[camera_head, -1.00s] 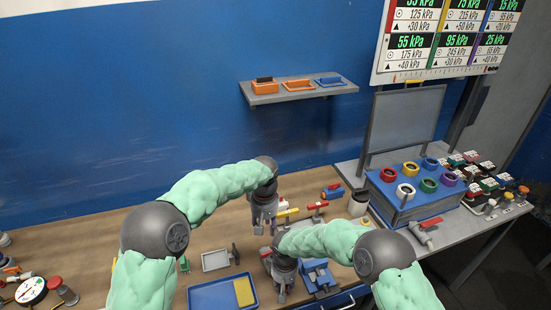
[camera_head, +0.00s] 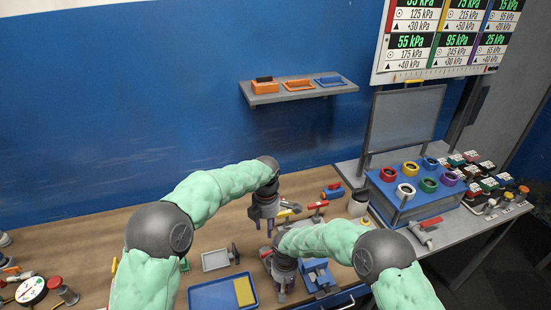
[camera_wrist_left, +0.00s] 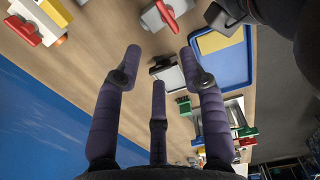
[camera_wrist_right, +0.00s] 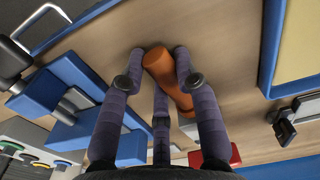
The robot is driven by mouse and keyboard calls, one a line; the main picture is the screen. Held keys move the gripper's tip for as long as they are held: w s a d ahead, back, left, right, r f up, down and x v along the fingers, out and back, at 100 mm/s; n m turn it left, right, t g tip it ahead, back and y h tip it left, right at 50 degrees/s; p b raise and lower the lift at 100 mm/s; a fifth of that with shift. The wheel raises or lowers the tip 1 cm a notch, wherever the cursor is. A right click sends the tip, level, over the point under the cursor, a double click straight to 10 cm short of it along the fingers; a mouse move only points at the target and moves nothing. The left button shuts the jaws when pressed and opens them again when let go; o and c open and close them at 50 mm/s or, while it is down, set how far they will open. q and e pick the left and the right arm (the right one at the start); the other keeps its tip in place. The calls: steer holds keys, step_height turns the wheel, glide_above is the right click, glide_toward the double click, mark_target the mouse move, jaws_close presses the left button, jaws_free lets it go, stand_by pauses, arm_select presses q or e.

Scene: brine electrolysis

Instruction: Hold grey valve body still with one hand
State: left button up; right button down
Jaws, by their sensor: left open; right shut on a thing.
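In the right wrist view an orange cylinder (camera_wrist_right: 168,78) lies between the fingers of my right gripper (camera_wrist_right: 160,80), which is shut on it. A red part (camera_wrist_right: 214,156) shows beyond, with a little grey beside it; I cannot tell if they join the cylinder. In the head view my right gripper (camera_head: 282,290) is low over the bench. A pale grey valve (camera_wrist_left: 163,16) with a red handle shows in the left wrist view, apart from my left gripper (camera_wrist_left: 160,68).
A blue tray (camera_head: 208,296) with a yellow block and a small grey tray (camera_head: 215,261) lie left of my right gripper. A blue fixture (camera_head: 318,277) stands on its right. A pressure gauge (camera_head: 31,291) is at far left. The bench's back left is clear.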

arm_select(q)
steer(key=shift+n, duration=0.7)
steer(key=shift+s+d+f, duration=0.1)
steer(key=shift+d+f, duration=0.05)
steer(key=shift+f, duration=1.95)
steer(key=shift+s+d+f, duration=0.1)
steer(key=shift+f, duration=1.95)
steer(key=shift+s+d+f, duration=0.1)
steer(key=shift+d+f, duration=0.05)
steer(key=shift+f, duration=1.95)
steer(key=shift+c, duration=0.3)
jaws_close()
